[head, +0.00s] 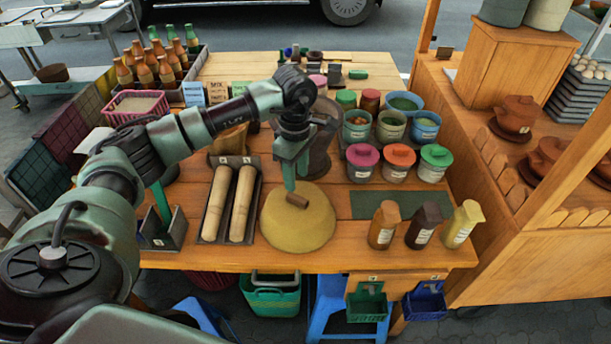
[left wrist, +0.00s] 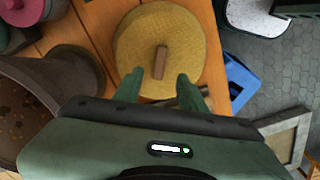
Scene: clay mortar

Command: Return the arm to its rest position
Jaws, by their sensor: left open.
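My left arm (head: 190,130) reaches in from the left over the table. My left gripper (head: 289,186) points down above a round yellow woven lid (head: 298,228) with a brown handle. In the left wrist view the two green fingers of the gripper (left wrist: 158,80) are apart with nothing between them. The lid (left wrist: 190,35) and its handle (left wrist: 160,62) lie just beyond the fingertips there. A brown clay mortar (head: 321,150) stands behind the gripper, partly hidden by it. The mortar also shows at the left of the left wrist view (left wrist: 75,75). My right gripper is not in view.
Two wooden pestles (head: 242,203) lie in a tray left of the lid. Lidded tubs (head: 397,162) and spice bottles (head: 422,225) stand to the right. Sauce bottles (head: 147,72) and a pink basket (head: 137,105) are at the back left, near my arm.

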